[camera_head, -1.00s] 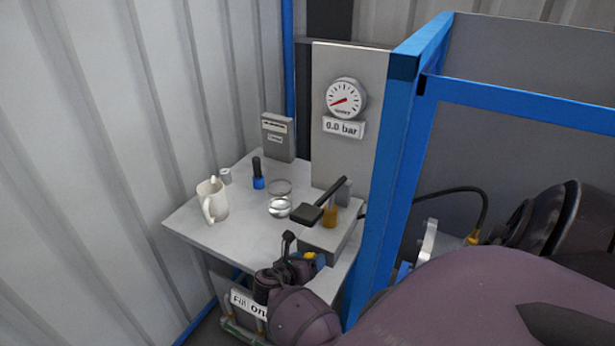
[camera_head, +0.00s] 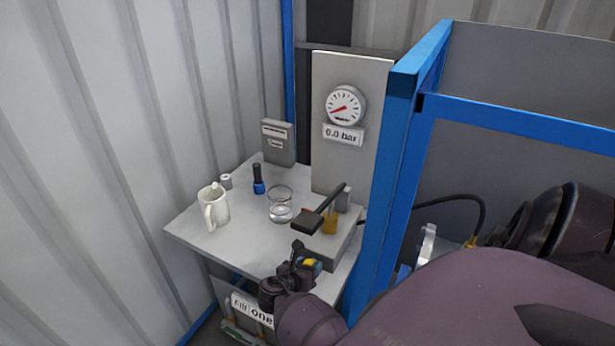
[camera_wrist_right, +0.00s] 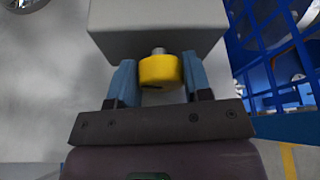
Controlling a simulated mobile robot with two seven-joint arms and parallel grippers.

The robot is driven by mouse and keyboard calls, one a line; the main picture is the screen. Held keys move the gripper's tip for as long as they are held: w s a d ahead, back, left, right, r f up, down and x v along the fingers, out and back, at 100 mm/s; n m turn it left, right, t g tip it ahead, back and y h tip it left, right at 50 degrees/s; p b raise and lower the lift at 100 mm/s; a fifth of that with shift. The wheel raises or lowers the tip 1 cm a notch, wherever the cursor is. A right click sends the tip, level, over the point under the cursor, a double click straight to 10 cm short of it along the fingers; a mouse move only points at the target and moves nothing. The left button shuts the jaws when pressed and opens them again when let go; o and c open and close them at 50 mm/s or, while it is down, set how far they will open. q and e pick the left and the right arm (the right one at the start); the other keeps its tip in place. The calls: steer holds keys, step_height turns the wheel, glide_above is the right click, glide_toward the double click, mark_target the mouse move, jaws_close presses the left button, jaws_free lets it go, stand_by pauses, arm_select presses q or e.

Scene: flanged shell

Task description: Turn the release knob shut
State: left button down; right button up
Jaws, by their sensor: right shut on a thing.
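The release knob is a short yellow cylinder on the front of a grey block; it shows in the right wrist view (camera_wrist_right: 160,70) on a small metal stem. In the head view the knob (camera_head: 318,265) is partly hidden by my right gripper (camera_head: 305,262). In the right wrist view my right gripper (camera_wrist_right: 158,82) has its two blue fingers on either side of the knob, shut on it. A dark slot mark shows on the knob's lower face. The gauge (camera_head: 345,106) has its needle at the low end, and its label (camera_head: 343,135) reads 0.0 bar. My left gripper is out of view.
A blue frame post (camera_head: 385,210) rises close at the right.

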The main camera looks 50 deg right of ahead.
steer(key=shift+s+m+t+y, duration=0.15)
steer(key=shift+m+t, duration=0.35)
steer(key=shift+m, duration=0.3)
steer(key=shift+s+m+t+y, duration=0.15)
steer(key=shift+m+t, duration=0.35)
steer(key=shift+m, duration=0.3)
steer(key=shift+w, duration=0.1)
steer(key=o, duration=0.9)
steer(key=v, duration=1)
steer(key=shift+s+a+r, duration=0.2)
steer(key=shift+s+a, duration=0.05)
steer(key=shift+a, duration=0.05)
